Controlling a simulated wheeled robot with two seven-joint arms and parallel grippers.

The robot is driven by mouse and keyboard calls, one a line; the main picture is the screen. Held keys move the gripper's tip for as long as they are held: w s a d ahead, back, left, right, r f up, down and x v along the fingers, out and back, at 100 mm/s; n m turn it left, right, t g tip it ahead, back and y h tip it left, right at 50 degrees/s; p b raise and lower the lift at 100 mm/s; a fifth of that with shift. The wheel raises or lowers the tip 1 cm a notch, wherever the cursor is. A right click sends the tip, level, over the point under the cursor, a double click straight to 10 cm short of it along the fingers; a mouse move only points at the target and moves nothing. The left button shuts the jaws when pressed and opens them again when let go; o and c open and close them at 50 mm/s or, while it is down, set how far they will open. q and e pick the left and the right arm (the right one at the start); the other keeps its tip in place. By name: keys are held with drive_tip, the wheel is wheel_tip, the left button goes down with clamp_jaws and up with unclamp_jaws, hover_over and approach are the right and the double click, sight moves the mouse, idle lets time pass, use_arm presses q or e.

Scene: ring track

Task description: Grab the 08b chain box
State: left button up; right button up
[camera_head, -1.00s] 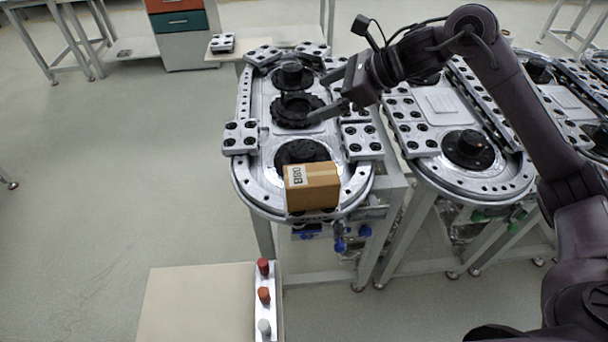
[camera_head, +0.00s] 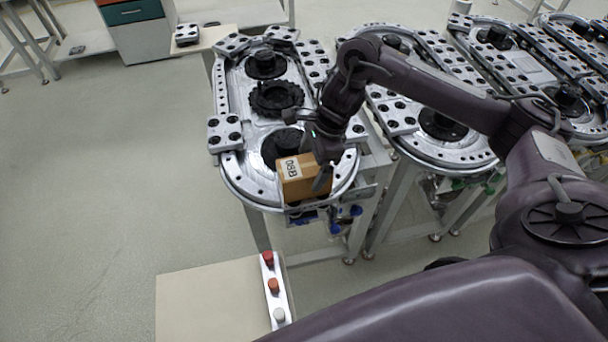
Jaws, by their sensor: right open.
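My right gripper (camera_head: 322,178) points down at the right side of the box. It is open, with one finger showing in front of the box's right part. The other finger is hidden, so I cannot tell if it touches the box. My left gripper is out of view.
A beige table (camera_head: 205,300) with a button strip (camera_head: 273,287) stands at the front. More ring tracks (camera_head: 440,150) stand to the right. A black gear (camera_head: 276,98) lies on the left track behind the box. The floor at left is clear.

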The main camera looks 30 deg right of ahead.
drive_tip(key=x, duration=0.2)
drive_tip(key=a+p+x, duration=0.1)
drive_tip(key=x, duration=0.1)
drive_tip(key=shift+w, duration=0.1)
drive_tip(key=shift+f, duration=0.35)
drive_tip(key=shift+f, duration=0.2)
drive_tip(key=c, duration=1.6)
drive_tip(key=shift+w+r, duration=0.1)
drive_tip(key=c, duration=0.3)
